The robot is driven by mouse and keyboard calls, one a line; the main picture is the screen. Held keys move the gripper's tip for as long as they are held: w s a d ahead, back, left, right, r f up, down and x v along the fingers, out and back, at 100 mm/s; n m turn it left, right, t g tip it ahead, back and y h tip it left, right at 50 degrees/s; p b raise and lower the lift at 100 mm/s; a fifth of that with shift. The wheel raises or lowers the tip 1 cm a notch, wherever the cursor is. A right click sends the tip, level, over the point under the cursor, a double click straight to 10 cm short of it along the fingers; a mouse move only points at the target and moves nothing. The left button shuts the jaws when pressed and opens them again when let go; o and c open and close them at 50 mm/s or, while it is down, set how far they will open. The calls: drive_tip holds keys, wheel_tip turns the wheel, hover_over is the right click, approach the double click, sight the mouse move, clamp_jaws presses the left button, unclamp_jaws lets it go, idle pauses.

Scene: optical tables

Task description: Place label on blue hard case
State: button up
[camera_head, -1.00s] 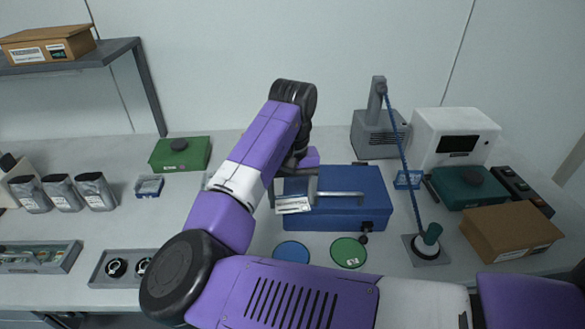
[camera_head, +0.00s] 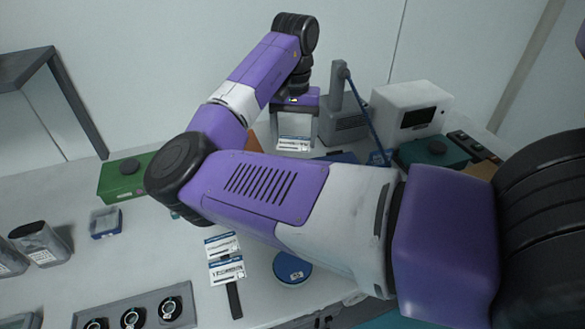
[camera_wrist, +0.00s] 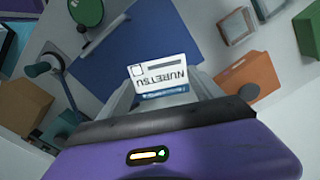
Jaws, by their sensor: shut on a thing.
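A white label with a blue band and dark print (camera_head: 293,143) is held upright in my gripper (camera_head: 295,125). In the wrist view my gripper (camera_wrist: 162,88) is shut on the label (camera_wrist: 160,72), its printed face turned to the camera. The blue hard case (camera_wrist: 112,48) lies beyond the label in that view, its flat blue surface partly covered by the label and fingers. In the head view only a small blue part of the case (camera_head: 342,157) shows behind my arm. I cannot tell how far the label is from the case.
Two more labels (camera_head: 226,270) lie on the table by a dark strip. A blue round tin (camera_head: 292,269) stands nearby. An orange box (camera_wrist: 254,74) and a lamp with a blue arm (camera_wrist: 67,92) flank the case. A green case (camera_head: 122,178) stands left.

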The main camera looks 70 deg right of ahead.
wheel_tip(320, 180, down, 11)
drive_tip(key=shift+r+p, duration=0.1)
drive_tip(key=shift+p, duration=0.5)
drive_tip(key=shift+f, duration=0.25)
drive_tip(key=shift+a+f, duration=0.1)
drive_tip(key=shift+f, duration=0.05)
drive_tip(key=shift+s+f, duration=0.15)
drive_tip(key=shift+f, duration=0.5)
drive_tip(key=o, duration=1.4)
drive_tip(key=shift+f, duration=0.1)
drive_tip(key=shift+o, duration=0.2)
drive_tip(key=shift+b, duration=0.3)
wheel_tip(320, 180, up, 14)
drive_tip(key=shift+f+b, duration=0.1)
drive_tip(key=shift+b, duration=0.6)
